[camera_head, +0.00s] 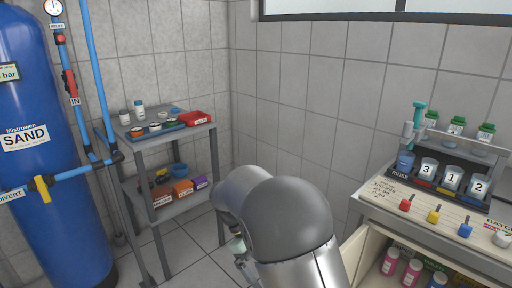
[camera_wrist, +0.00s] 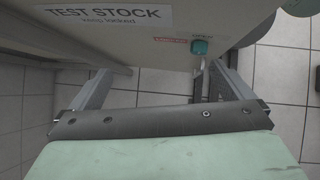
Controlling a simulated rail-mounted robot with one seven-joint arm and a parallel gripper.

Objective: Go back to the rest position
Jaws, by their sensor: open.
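My arm reaches down in the middle of the head view, and its grey wrist covers most of my gripper (camera_head: 243,262). In the wrist view my gripper (camera_wrist: 160,78) is open, its two grey fingers spread wide with nothing between them. Close beyond the fingers is a pale panel (camera_wrist: 160,55) labelled "TEST STOCK keep locked". I cannot tell whether a finger touches the panel.
A grey shelf cart (camera_head: 172,138) with jars and boxes stands behind left. A blue sand tank (camera_head: 45,150) fills the left. Tiled floor shows between.

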